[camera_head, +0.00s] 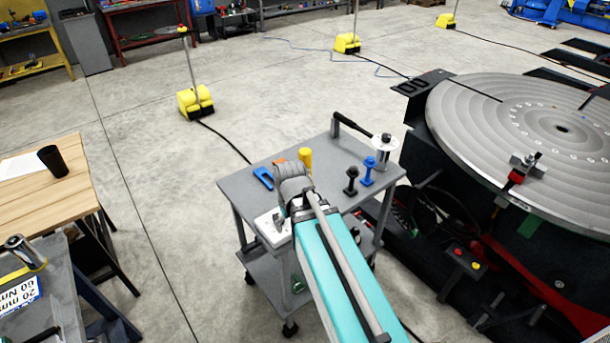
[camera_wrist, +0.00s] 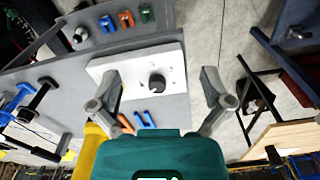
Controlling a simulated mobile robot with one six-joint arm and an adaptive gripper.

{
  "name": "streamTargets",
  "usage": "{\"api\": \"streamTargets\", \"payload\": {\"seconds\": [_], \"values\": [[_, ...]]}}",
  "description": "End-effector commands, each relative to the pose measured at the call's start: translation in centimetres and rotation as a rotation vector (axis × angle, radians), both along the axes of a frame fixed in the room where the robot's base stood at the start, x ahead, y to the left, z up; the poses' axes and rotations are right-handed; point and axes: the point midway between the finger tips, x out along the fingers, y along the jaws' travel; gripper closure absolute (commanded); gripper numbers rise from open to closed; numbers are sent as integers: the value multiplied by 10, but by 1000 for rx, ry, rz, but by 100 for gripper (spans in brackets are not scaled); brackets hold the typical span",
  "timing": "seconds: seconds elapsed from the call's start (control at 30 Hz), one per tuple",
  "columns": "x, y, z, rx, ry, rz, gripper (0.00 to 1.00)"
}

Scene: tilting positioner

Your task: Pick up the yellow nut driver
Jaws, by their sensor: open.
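The yellow nut driver (camera_head: 305,159) appears to be the upright yellow handle on the grey cart top, just beyond my wrist in the head view. In the wrist view, a yellow shape (camera_wrist: 88,150) at the lower left seems to be the same tool, partly hidden by my gripper's teal body. My gripper (camera_wrist: 162,88) is open and empty, its two fingers spread above a white plate with a black knob. The yellow tool lies outside the space between the fingers. In the head view my arm mostly hides the fingers.
On the cart (camera_head: 235,176) are a blue clamp-like piece (camera_head: 263,178), an orange piece (camera_head: 278,160), a black bolt (camera_head: 351,181), a blue bolt (camera_head: 368,172) and a white spool-like part (camera_head: 384,158). The white plate (camera_wrist: 110,66) lies under my gripper. A large round turntable (camera_head: 520,130) stands at right.

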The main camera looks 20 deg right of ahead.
Motion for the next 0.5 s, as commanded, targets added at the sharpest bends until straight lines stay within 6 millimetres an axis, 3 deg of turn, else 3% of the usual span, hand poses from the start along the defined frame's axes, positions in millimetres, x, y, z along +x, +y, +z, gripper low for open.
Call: {"api": "streamTargets", "payload": {"seconds": [0.03, 0.5], "values": [[10, -3, 14, 0, 0, 45, 1], [83, -38, 96, 0, 0, 653, 1]]}}
